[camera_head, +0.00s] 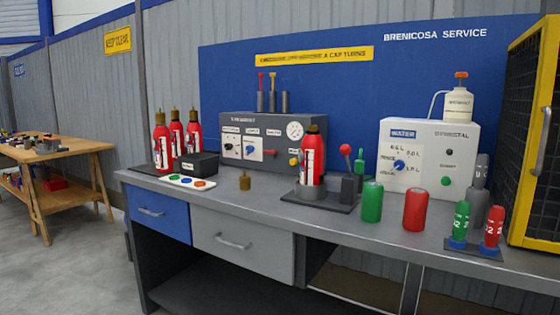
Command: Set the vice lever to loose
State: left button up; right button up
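The vice (310,194) sits on a dark base plate on the grey workbench, right of the middle. A red fire extinguisher (312,158) stands upright in it. The vice lever (346,150) has a red ball knob on a thin dark stem, rising from a dark block (350,190) at the right of the vice. The lever is near upright, leaning slightly left. No marking for loose or tight is readable on it. Neither of my grippers is in view.
A green cylinder (372,202) and a red cylinder (415,210) stand right of the lever. A brass cap (245,181) is on the bench to the left. A control panel (270,137) and a white water unit (430,150) stand behind. The front bench edge is clear.

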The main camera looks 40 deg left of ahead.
aim_at(345, 149)
jog(key=k+j+u, duration=0.1)
jog(key=u, duration=0.7)
jog(key=k+j, duration=0.1)
jog(key=j, duration=0.1)
